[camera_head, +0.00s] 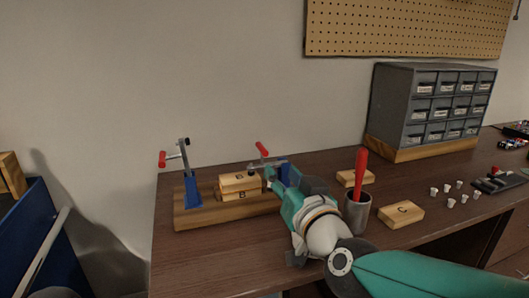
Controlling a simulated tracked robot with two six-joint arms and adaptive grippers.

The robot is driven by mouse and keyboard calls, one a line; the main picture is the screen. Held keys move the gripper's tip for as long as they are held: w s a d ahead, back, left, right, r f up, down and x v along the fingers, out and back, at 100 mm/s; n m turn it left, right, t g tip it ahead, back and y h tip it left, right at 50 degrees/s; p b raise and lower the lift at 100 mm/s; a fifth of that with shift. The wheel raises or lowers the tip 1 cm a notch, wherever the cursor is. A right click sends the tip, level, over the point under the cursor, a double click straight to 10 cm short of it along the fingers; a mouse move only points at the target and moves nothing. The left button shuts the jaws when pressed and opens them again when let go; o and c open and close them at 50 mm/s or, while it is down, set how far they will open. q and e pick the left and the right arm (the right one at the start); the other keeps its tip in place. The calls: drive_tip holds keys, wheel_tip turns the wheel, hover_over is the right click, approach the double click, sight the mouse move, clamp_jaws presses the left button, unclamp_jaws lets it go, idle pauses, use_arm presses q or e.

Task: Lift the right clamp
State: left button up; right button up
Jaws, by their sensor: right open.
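The right clamp shows a red handle (262,149) and a metal bar at the right end of a wooden base board (215,215). Its lower part is mostly hidden behind my right gripper (284,178). The right gripper is open at the clamp; whether it touches it I cannot tell. The left clamp (192,186) is blue with a red handle to its left and stands upright on the board. Between the clamps lie two stacked wooden blocks (239,183), both marked B. My left gripper is not in view.
A metal cup (357,213) holding a red-handled tool stands close to my right arm. Wooden block C (401,214) and another block (355,178) lie nearby. Small white pieces (448,203) are at the right. A grey drawer cabinet (390,108) stands at the back.

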sight(263, 148)
drive_tip(key=x, duration=1.3)
drive_tip(key=shift+w, duration=0.1)
drive_tip(key=shift+a, duration=0.1)
clamp_jaws()
drive_tip(key=shift+d, duration=0.25)
drive_tip(key=shift+a, duration=0.15)
